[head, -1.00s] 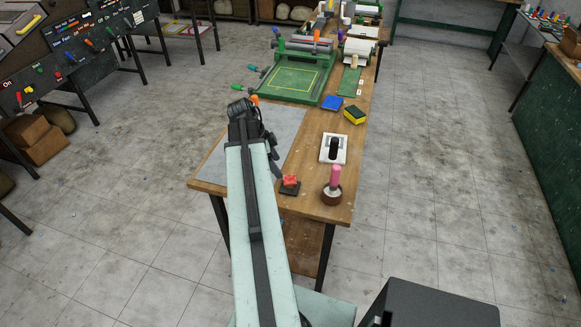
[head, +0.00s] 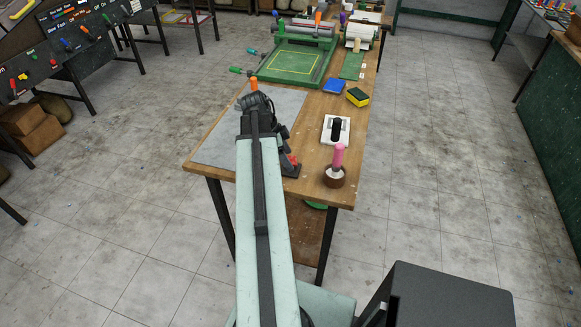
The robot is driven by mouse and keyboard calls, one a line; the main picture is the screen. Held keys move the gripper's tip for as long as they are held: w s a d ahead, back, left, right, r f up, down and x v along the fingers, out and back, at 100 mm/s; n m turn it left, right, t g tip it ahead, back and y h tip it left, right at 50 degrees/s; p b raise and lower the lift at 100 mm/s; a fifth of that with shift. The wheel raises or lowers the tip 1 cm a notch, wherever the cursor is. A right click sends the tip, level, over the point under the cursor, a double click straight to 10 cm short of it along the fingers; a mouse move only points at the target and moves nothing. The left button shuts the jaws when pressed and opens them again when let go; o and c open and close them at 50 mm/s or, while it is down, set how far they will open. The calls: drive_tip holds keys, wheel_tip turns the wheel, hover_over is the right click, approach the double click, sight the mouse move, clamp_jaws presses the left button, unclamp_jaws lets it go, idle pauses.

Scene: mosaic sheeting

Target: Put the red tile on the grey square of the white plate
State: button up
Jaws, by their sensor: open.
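A small red piece (head: 292,159) on a dark base stands near the table's front edge. It may be the red tile, but it is too small and too covered to be sure. My gripper (head: 287,164) hangs from the arm's end, right beside or over this piece, and hides part of it. Its fingers are open, and I cannot tell whether they touch it. A white plate (head: 328,138) lies to the right with a dark upright piece on it. I cannot make out a grey square on it.
A brown pot (head: 334,178) with a pink handle stands at the table's front right corner. Behind lie a yellow-green sponge (head: 357,97), a blue square (head: 334,86) and a green press (head: 300,65). A grey sheet (head: 215,140) covers the table's left part.

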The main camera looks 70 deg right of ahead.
drive_tip(key=shift+r, duration=0.1)
clamp_jaws()
drive_tip(key=shift+r, duration=0.15)
